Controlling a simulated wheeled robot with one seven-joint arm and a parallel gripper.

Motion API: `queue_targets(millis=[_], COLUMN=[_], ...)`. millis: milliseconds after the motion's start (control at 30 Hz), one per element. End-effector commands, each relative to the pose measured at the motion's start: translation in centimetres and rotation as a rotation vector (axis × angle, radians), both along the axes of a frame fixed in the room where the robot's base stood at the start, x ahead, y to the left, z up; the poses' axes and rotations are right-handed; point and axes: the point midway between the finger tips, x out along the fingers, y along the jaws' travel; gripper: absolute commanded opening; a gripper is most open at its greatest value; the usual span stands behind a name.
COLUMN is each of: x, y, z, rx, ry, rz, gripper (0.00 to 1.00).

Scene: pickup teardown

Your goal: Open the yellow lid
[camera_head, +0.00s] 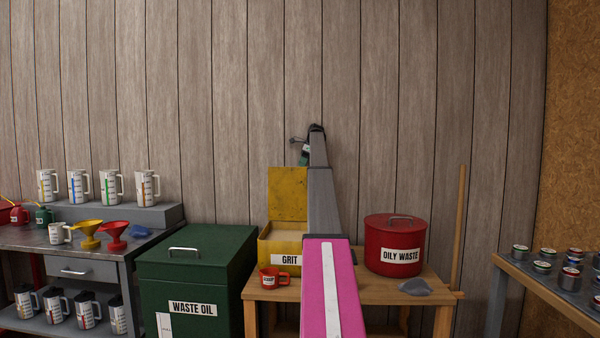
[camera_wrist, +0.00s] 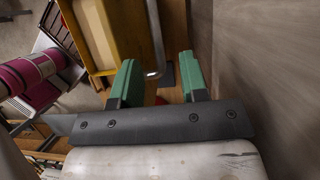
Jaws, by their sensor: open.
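The yellow lid (camera_head: 288,192) stands raised, roughly upright, at the back of the yellow GRIT box (camera_head: 266,250). The box is open, and pale material shows inside it. My gripper (camera_head: 305,152) is above the lid, slightly right of its middle, near the wall. In the wrist view my gripper's green fingers (camera_wrist: 160,78) are spread apart with nothing clasped. A yellow panel (camera_wrist: 128,30), apparently the lid, stands just past the left finger. A bent grey metal bar (camera_wrist: 158,45) shows in the gap between the fingers. My arm hides the right side of the box.
A red mug (camera_head: 273,279) stands in front of the box on the wooden table (camera_head: 345,285). A red OILY WASTE can (camera_head: 394,245) and a grey scoop-like item (camera_head: 414,287) stand right. A green WASTE OIL bin (camera_head: 195,280) is left. The wall (camera_head: 400,110) is close behind.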

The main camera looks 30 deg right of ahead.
Motion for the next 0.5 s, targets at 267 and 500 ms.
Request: queue_targets(millis=[267, 500], x=[-0.8, -1.0], y=[-1.5, -1.7], z=[4.6, 5.3], rx=[0.001, 0.002], ry=[0.0, 0.001], rz=[-0.001, 0.0], gripper=[0.4, 0.4])
